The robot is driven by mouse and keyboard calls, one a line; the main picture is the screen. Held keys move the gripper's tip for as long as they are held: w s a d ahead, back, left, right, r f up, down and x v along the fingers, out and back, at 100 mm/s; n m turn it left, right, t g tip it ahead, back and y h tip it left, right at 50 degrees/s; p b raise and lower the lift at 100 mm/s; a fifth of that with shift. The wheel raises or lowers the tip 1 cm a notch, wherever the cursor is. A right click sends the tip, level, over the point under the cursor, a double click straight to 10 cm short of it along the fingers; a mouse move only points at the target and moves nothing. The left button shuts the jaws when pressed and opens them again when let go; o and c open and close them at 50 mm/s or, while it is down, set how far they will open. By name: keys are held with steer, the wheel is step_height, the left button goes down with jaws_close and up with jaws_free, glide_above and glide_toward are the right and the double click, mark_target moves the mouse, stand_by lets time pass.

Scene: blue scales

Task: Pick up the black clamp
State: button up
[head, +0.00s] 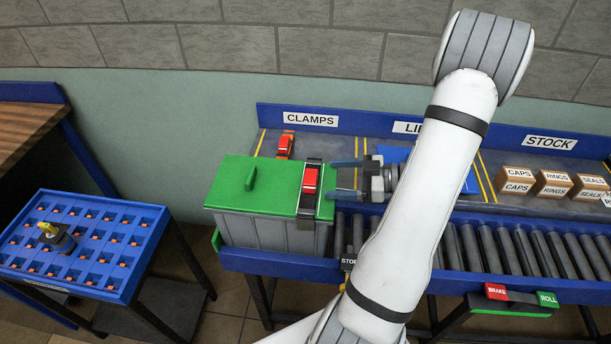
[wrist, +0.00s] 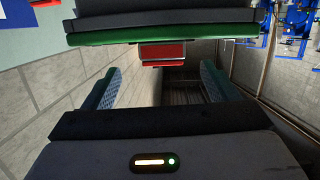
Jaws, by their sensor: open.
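The black clamp (head: 303,211) with a red block (head: 310,180) on it lies across the right end of the green lid (head: 235,186) of a grey bin (head: 262,233) in the head view. My gripper (head: 336,179) is open and empty, just right of the clamp, with its blue fingers pointing left toward it. In the wrist view the two fingers (wrist: 158,82) stand wide apart. A red block (wrist: 162,54) shows beyond them, near the middle, beside a green edge (wrist: 165,36). The clamp's black body is hard to make out there.
Another clamp, orange and red (head: 285,146), stands behind the bin under the CLAMPS sign (head: 310,119). A blue tray (head: 90,285) with a dark and yellow object (head: 56,237) is at left. Rollers (head: 520,250) and labelled boxes (head: 517,181) are at right.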

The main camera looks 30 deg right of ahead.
mark_target(314, 179)
steer(key=shift+y, duration=0.4)
steer(key=p+x, duration=0.2)
steer(key=x, duration=0.5)
steer(key=shift+a, duration=0.15)
steer(key=c, duration=1.1)
steer(key=shift+c, duration=0.2)
steer(key=shift+s+r+b, duration=0.1)
steer(key=shift+r+b, duration=0.25)
steer(key=shift+r, duration=4.65)
